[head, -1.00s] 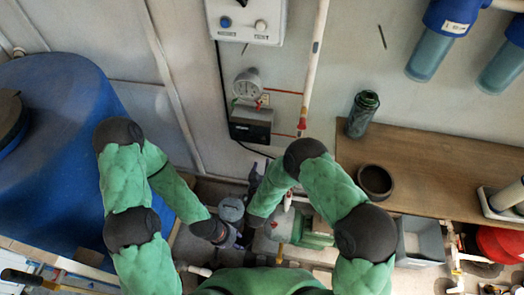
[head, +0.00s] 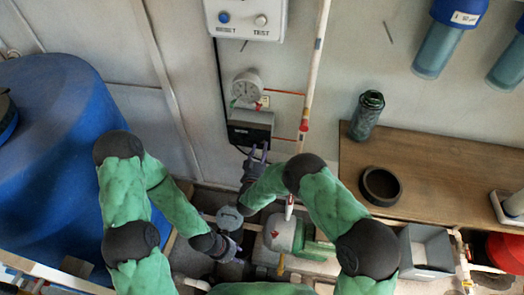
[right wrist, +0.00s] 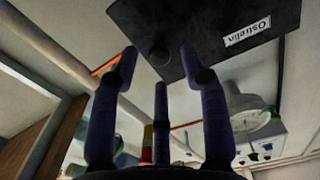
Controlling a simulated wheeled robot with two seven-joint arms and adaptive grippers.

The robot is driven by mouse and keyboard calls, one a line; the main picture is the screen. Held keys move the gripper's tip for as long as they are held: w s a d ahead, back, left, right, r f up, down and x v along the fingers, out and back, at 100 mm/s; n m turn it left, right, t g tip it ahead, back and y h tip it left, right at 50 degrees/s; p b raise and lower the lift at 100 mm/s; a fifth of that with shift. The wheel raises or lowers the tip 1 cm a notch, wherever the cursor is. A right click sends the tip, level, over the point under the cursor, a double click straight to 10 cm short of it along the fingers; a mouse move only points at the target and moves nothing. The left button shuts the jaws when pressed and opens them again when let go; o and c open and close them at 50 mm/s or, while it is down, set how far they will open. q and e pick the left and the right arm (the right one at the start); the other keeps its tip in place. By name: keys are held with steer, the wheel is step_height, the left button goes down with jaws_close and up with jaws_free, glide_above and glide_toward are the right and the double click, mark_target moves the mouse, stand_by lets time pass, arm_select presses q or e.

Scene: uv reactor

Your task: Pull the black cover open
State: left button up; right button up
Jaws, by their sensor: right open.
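The black cover (head: 250,133) is on the dark box on the wall below the pressure gauge.
A white pipe (head: 312,80) runs up the wall right of the cover. The gauge (head: 247,87) sits above it. A blue tank (head: 50,110) stands left. A wooden counter (head: 440,180) at right holds a dark bottle (head: 367,115) and a dark bowl (head: 380,186).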

arm_select(q)
steer(key=shift+f, duration=0.25)
arm_select(e)
steer(key=shift+w+d, duration=0.15)
steer(key=shift+w, duration=0.65)
steer(key=shift+c, duration=0.2)
jaws_close()
